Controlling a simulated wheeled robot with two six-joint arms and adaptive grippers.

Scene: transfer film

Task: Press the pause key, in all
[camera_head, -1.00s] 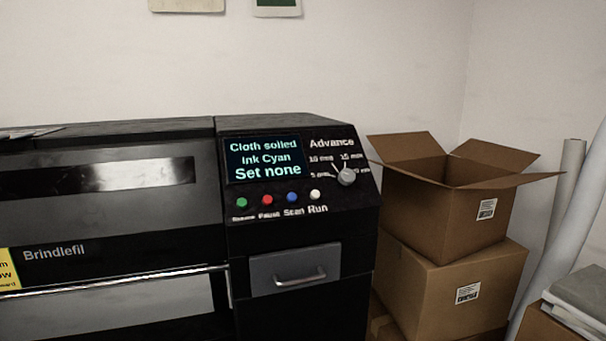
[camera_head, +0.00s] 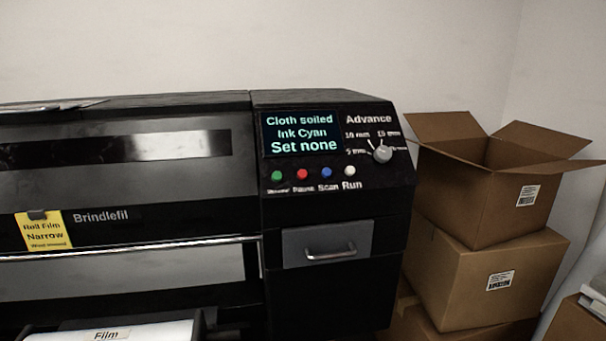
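The pause key is a red round button (camera_head: 302,174) on the printer's sloped control panel, labelled "Pause". It sits between a green key (camera_head: 277,176) on its left and a blue "Scan" key (camera_head: 326,172) on its right. A white "Run" key (camera_head: 349,171) is at the row's right end. The display (camera_head: 301,134) above reads "Cloth soiled", "Ink Cyan", "Set none". An "Advance" knob (camera_head: 382,154) is at the panel's right. Neither of my grippers is in view.
The black printer (camera_head: 160,205) fills the left, with a grey handled drawer (camera_head: 327,243) below the panel and a yellow "Roll Film Narrow" tag (camera_head: 43,231). A film roll (camera_head: 130,331) shows at the bottom left. Cardboard boxes (camera_head: 480,279) are stacked close on the right.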

